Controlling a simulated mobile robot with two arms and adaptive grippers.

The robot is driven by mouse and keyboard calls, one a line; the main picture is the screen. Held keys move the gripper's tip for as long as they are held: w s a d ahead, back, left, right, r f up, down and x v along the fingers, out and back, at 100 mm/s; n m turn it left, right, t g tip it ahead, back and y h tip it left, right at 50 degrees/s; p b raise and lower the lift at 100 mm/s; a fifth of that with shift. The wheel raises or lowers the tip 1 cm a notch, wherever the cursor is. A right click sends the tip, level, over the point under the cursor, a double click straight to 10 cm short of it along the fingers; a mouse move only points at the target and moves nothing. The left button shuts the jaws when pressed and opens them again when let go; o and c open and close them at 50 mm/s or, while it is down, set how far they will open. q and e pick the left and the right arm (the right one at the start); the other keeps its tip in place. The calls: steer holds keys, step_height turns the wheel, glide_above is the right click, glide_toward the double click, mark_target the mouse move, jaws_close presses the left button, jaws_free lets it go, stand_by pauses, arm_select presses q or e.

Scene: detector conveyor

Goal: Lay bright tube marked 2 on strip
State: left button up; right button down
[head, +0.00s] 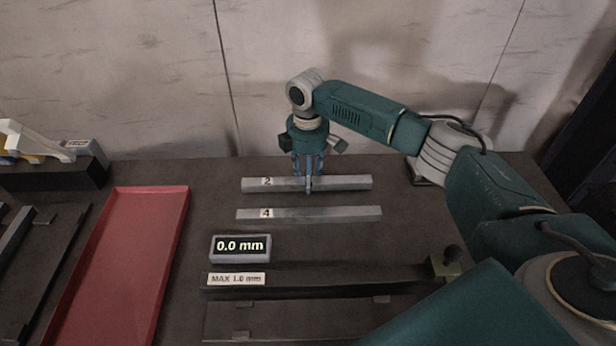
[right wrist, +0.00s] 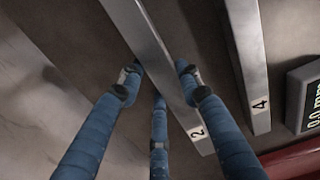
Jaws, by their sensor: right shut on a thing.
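The bright tube marked 2 (head: 345,183) is a light grey square bar lying crosswise at the back of the dark table. It also shows in the right wrist view (right wrist: 150,45), with its label near the lower end. My right gripper (head: 308,185) points down over the tube and is shut on it, a little left of its middle. In the right wrist view its blue fingers (right wrist: 160,85) stand on both sides of the tube. A long dark strip (head: 345,279) with a MAX 1.0 mm label lies nearer the front. My left gripper is not in view.
A similar tube marked 4 (head: 330,214) lies just in front. A display (head: 240,248) reads 0.0 mm. A greenish block with a knob (head: 446,265) sits at the strip's right end. A red tray (head: 120,260) and dark racks (head: 40,270) are at left.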

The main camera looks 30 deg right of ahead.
steer(key=shift+f, duration=0.25)
steer(key=c, duration=1.2)
jaws_free()
step_height(320, 180, up, 12)
steer(key=b, duration=0.1)
steer(key=shift+b, duration=0.35)
